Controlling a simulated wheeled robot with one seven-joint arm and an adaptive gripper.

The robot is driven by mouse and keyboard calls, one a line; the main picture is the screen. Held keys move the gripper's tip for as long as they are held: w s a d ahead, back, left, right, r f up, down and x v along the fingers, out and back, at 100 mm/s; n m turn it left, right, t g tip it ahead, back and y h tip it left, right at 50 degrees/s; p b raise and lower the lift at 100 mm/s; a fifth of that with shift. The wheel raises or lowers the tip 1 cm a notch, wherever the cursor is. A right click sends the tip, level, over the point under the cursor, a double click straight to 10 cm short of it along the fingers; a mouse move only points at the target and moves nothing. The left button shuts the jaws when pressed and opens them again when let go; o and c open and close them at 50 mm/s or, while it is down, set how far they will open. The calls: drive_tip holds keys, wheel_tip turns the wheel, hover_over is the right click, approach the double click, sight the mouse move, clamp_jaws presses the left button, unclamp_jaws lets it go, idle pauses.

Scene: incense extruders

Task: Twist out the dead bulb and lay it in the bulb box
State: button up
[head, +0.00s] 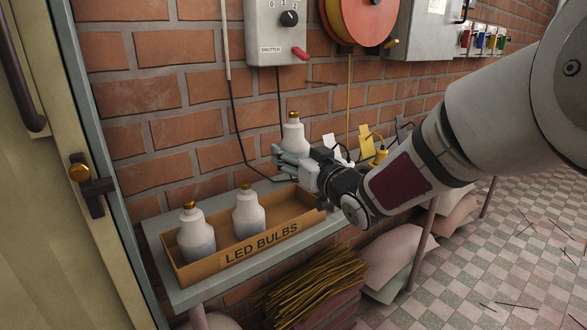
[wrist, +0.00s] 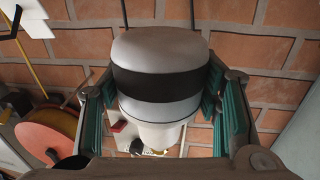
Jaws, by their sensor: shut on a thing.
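My gripper (head: 283,156) is shut on a bulb with a brass cap and white neck (head: 294,135), held cap up. In the wrist view the bulb's rounded grey end with a black band (wrist: 155,82) sits between the green finger pads. In the head view the fingers hide its lower part. The cardboard bulb box (head: 262,254), marked LED BULBS, lies on the bench to the lower left of my gripper. Two bulbs stand in it, one at the left (head: 196,235) and one near the middle (head: 249,212). The box's right end looks empty.
The grey bench (head: 190,296) stands against a brick wall. A switch box (head: 276,40) and an orange reel (head: 358,18) hang above. Tags and a yellow plug (head: 379,157) are behind my wrist. A door (head: 40,200) is at left.

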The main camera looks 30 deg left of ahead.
drive_tip(key=shift+s+a+f, duration=0.1)
drive_tip(key=shift+s+a, duration=0.1)
drive_tip(key=shift+a, duration=0.05)
drive_tip(key=shift+f+b, duration=2.25)
drive_tip(key=shift+f, duration=2.6)
drive_tip(key=o, duration=1.1)
drive_tip(key=shift+d, duration=0.1)
